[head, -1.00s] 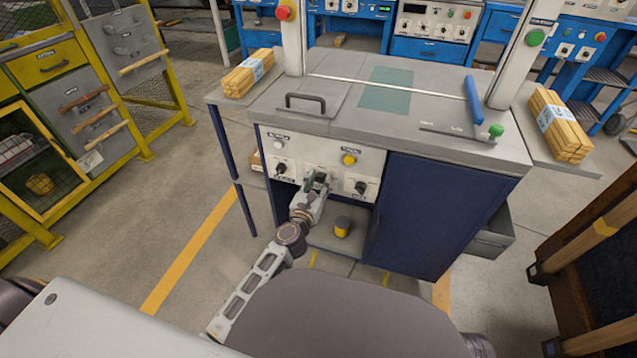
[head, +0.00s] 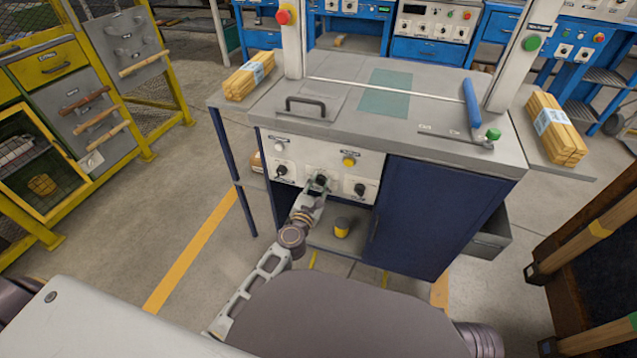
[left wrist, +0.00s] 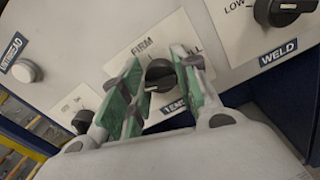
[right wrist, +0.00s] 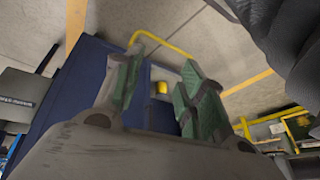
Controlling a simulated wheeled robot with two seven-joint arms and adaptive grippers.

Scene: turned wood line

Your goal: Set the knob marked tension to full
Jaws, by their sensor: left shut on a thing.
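The tension knob (left wrist: 160,74) is black and round with a raised grip, on a white plate. The plate reads FIRM at the top and a partly hidden word ending in LL at the right; the label below begins TENS. In the head view it is the middle knob (head: 321,179) of the panel's lower row. My left gripper (left wrist: 155,80) is shut on this knob, its green pads on either side. The knob's exact pointer setting is hard to tell. My right gripper (right wrist: 155,85) is open and empty in the right wrist view.
The weld knob (left wrist: 285,10) lies to the right, and another black knob (left wrist: 82,121) to the left. A white button (head: 280,147) and a yellow button (head: 348,161) sit above. A yellow-and-black can (head: 342,227) stands on the shelf below. The blue door (head: 430,215) is at the right.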

